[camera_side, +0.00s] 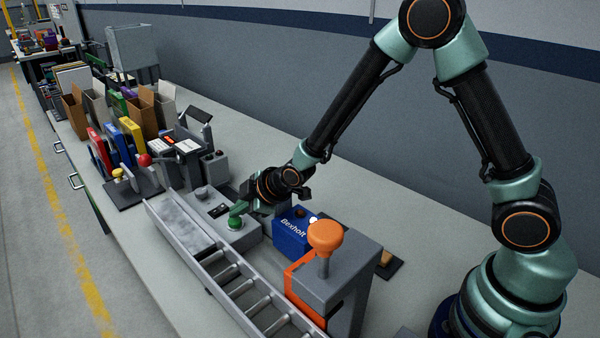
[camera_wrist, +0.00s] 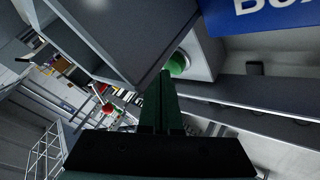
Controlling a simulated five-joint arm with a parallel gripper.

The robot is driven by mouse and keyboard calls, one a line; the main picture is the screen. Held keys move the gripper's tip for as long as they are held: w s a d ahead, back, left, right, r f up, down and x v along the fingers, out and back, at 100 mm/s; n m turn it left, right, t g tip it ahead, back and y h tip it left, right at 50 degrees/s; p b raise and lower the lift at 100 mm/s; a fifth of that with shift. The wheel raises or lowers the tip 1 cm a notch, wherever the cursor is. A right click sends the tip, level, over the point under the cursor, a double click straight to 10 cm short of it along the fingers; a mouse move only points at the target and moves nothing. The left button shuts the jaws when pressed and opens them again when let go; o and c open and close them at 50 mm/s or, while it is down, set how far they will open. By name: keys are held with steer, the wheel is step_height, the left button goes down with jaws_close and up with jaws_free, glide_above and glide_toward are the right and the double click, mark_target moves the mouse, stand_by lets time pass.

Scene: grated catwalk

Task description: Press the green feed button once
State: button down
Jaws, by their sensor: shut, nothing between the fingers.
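The green feed button (camera_side: 235,222) is a round cap on a grey control housing (camera_side: 240,238) beside the conveyor. In the wrist view the green button (camera_wrist: 178,63) shows in a pale ring, just past the fingertips and slightly to their right. My gripper (camera_side: 239,209) is shut and empty, its green fingers reaching down close above the button from the right. In the wrist view my gripper (camera_wrist: 165,75) points at the housing. Whether the fingertips touch the button I cannot tell.
A blue Bexholt box (camera_side: 293,232) stands close right of the housing. An orange mushroom-shaped knob (camera_side: 325,236) tops a grey post nearer the camera. A roller conveyor (camera_side: 240,285) runs along the front. Cardboard boxes (camera_side: 142,112) and coloured binders (camera_side: 117,145) stand farther back.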

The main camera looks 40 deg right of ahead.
mark_target(240, 221)
steer(key=shift+f, duration=0.9)
stand_by(0.8)
steer(key=shift+r, duration=3.8)
